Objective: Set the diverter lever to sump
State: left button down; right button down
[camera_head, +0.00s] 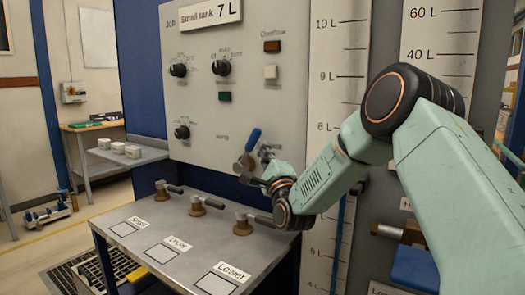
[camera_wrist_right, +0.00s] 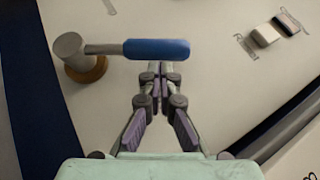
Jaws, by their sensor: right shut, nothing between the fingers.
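The diverter lever has a blue handle (camera_head: 253,141) and a round brass-and-grey hub on the lower part of the grey panel. In the head view the handle points up and slightly right from the hub. It also shows in the right wrist view, where the blue grip (camera_wrist_right: 157,49) lies across the picture, right of its hub (camera_wrist_right: 80,58). My right gripper (camera_wrist_right: 160,68) is shut and empty, its fingertips at the underside of the blue grip in that picture. I cannot tell whether they touch it. In the head view the right gripper (camera_head: 258,172) is just below the handle. My left gripper is out of view.
Above the lever are dark knobs (camera_head: 221,67) and a white switch (camera_head: 270,72). Below, a grey bench (camera_head: 190,240) carries three brass valves with dark handles, the rightmost (camera_head: 243,221) close under my right wrist. A tall level scale (camera_head: 338,60) stands at right.

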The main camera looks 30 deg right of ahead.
aim_at(255, 138)
jog(key=w+r+n+g+y+p, duration=0.1)
jog(key=p, duration=0.2)
jog(key=w+a+r+n+g+p, duration=0.1)
jog(key=r+n+p, duration=0.1)
jog(key=p, duration=0.2)
jog(key=shift+w+a+g+y, duration=0.1)
jog(key=shift+w+g+y, duration=0.2)
jog(key=shift+y, duration=0.1)
jog(key=w+n+g+p, duration=0.1)
jog(key=p, duration=0.2)
jog(key=w+a+r+n+g+p, duration=0.1)
jog(key=w+g+p, duration=0.1)
jog(key=p, duration=0.1)
jog(key=w+a+r+n+g+y+p, duration=0.1)
jog(key=w+p, duration=0.1)
jog(key=p, duration=0.1)
jog(key=shift+g+p, duration=0.4)
jog(key=shift+w+a+f+n+g+p, duration=0.2)
jog(key=shift+w+a+f+g+p, duration=0.15)
jog(key=shift+w, duration=0.3)
jog(key=shift+w+a+f+n+g+p, duration=0.1)
jog(key=shift+w+a+n+g+p, duration=0.1)
jog(key=shift+w+g+p, duration=0.35)
jog(key=shift+w+r, duration=0.1)
